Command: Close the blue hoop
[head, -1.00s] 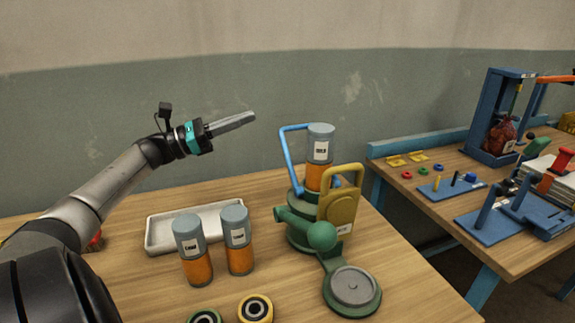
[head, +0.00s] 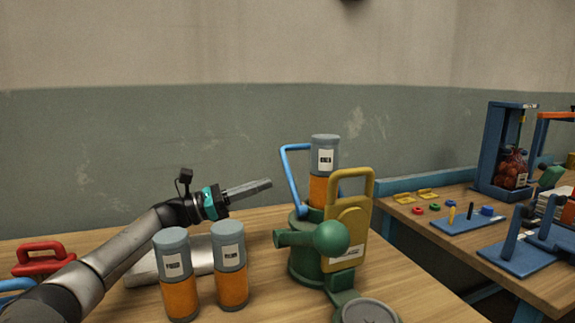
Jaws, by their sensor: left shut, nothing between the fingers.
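The blue hoop (head: 291,178) stands raised on the left side of the green fixture (head: 305,262), its top bar reaching right towards a grey-and-orange canister (head: 325,155) that stands upright in the fixture. A yellow padlock-shaped piece (head: 347,230) and a green ball-ended handle (head: 331,238) hide the fixture's front and the canister's lower part. My left gripper (head: 262,186) is shut and empty. In the picture its tips are just left of the hoop, with a small gap; the depth between them is hard to tell. My right gripper is out of view.
Two more canisters (head: 176,275) (head: 230,268) stand in front of a white tray (head: 143,272), below my left gripper. A red handle (head: 42,258) lies at the left. A second table (head: 520,285) with blue fixtures is at the right.

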